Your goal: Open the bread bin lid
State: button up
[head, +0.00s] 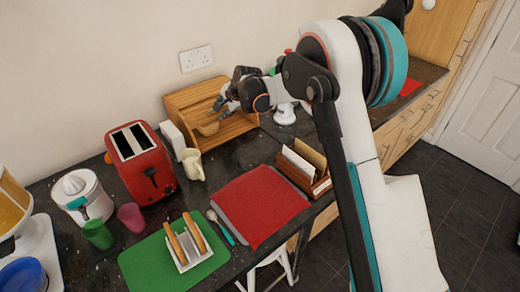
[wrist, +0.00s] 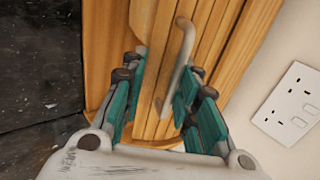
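The bread bin (head: 182,104) is a light wooden box with a slatted lid, standing against the wall at the back of the counter. Its lid appears closed. A pale bar handle (head: 208,129) sits on the lid's front. In the wrist view the slats (wrist: 213,40) fill the middle, and the handle (wrist: 184,50) runs over them. My gripper (head: 218,106) is in front of the lid. In the wrist view its teal-padded fingers (wrist: 158,92) are spread apart. The handle's lower part lies between them, nearer the right finger; I cannot tell if they touch.
A red toaster (head: 140,163), a white block (head: 173,140) and a cream jug (head: 192,163) stand left of the bin. A white-based item (head: 285,114) is close on its right. A letter rack (head: 305,170) and red mat (head: 262,203) lie in front. A wall socket (wrist: 292,103) is beside the bin.

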jog(key=s+d+f+t+y+b, duration=0.1)
jog(key=f+b, duration=0.1)
jog(key=s+f+t+y+b, duration=0.1)
jog(key=f+t+b, duration=0.1)
jog(key=s+d+f+t+y+b, duration=0.1)
jog(key=f+b, duration=0.1)
jog(key=b, duration=0.1)
jog(key=shift+s+d+f+t, duration=0.2)
jog(key=shift+s+d+t, duration=0.1)
jog(key=shift+s, duration=0.1)
jog(key=f+b, duration=0.1)
jog(key=t+b, duration=0.1)
jog(key=f+y+b, duration=0.1)
jog(key=shift+s+d+f+t, duration=0.3)
jog(key=shift+s, duration=0.1)
jog(key=p+v, duration=0.3)
jog(key=v, duration=1.1)
jog(key=shift+r, duration=0.2)
jog(key=shift+s+d+r+n, duration=0.15)
jog(key=shift+s+r+n, duration=0.55)
jog(key=shift+r, duration=0.15)
jog(key=shift+s+d+r+n+g+h+b, duration=0.2)
jog(key=shift+s+d+r+n+g+b, duration=0.1)
jog(key=shift+s+r+n+g, duration=0.25)
jog(key=shift+s+d+r+n+g+h+b, duration=0.15)
jog(key=shift+s+r+n+g+h+b, duration=0.15)
jog(key=shift+s+r, duration=0.45)
jog(key=shift+s, duration=0.15)
